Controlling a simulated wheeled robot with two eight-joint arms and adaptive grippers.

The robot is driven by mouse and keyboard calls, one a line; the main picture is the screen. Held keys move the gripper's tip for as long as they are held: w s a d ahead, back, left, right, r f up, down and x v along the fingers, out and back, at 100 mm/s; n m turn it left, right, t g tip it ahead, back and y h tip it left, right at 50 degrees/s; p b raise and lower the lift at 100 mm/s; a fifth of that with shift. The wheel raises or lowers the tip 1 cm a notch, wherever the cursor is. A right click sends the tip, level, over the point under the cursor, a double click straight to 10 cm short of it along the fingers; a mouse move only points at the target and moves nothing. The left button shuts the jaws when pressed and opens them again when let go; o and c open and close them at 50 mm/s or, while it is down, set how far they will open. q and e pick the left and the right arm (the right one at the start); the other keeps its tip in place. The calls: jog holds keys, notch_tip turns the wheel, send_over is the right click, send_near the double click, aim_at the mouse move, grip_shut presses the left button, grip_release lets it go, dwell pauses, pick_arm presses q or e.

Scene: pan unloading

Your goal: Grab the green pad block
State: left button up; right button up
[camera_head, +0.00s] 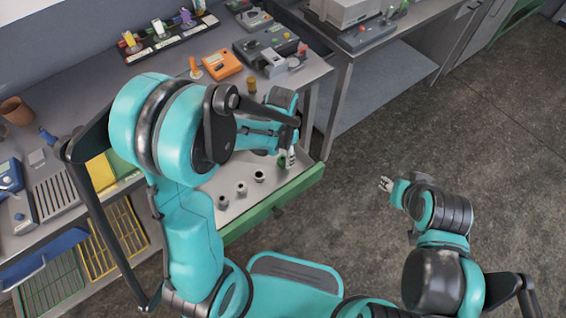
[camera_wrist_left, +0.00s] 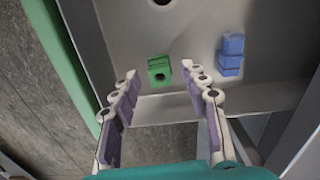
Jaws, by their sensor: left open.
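The green pad block (camera_head: 282,161) is in the open drawer (camera_head: 233,213). In the left wrist view the small green block (camera_wrist_left: 159,70) has a dark round hole and lies on the grey drawer floor, near one wall. My left gripper (camera_head: 291,159) is over that end of the drawer. In the wrist view its fingers are spread, with the tips on either side of the green block; no clear contact shows. My right gripper (camera_head: 386,184) is over the floor, away from the drawer; its fingers are too small to judge.
A blue stacked block (camera_wrist_left: 231,55) lies in the drawer right of the green one in the wrist view. Several small dark-topped cylinders (camera_head: 241,188) stand in the drawer. The workbench (camera_head: 185,85) carries an orange device (camera_head: 222,64) and other tools. The floor at right is clear.

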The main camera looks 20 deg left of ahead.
aim_at(282, 160)
pick_arm(q)
notch_tip(282, 160, down, 3)
jog(key=shift+w+f+b, duration=0.1)
jog(key=shift+b, duration=0.4)
jog(key=shift+c, duration=0.3)
grip_shut()
jog(key=shift+r, duration=0.2)
